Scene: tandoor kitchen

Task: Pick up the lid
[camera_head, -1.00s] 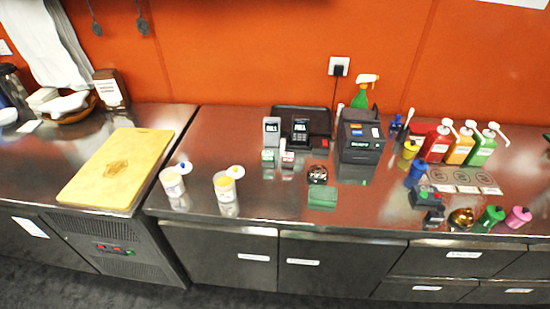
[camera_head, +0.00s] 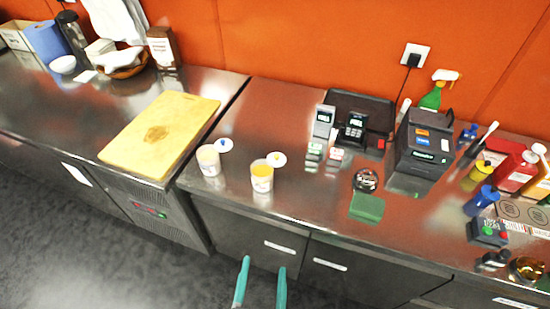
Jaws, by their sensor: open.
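Two small round white lids lie on the steel counter. One lid with a blue centre (camera_head: 225,145) lies just behind and right of a white tub (camera_head: 208,161). The other lid with an orange centre (camera_head: 276,159) lies just behind and right of a tub with yellow-orange contents (camera_head: 262,178). I cannot tell which lid is meant. My gripper (camera_head: 263,267) shows as two teal fingers at the bottom of the view, apart and empty. In the picture it is below both tubs, in front of the drawer fronts.
A yellow cutting board (camera_head: 160,136) lies left of the tubs. Right of them are a green sponge (camera_head: 367,207), a black printer (camera_head: 424,142) and several sauce bottles. A wicker basket (camera_head: 122,68) stands at the back left. The counter between the tubs and sponge is clear.

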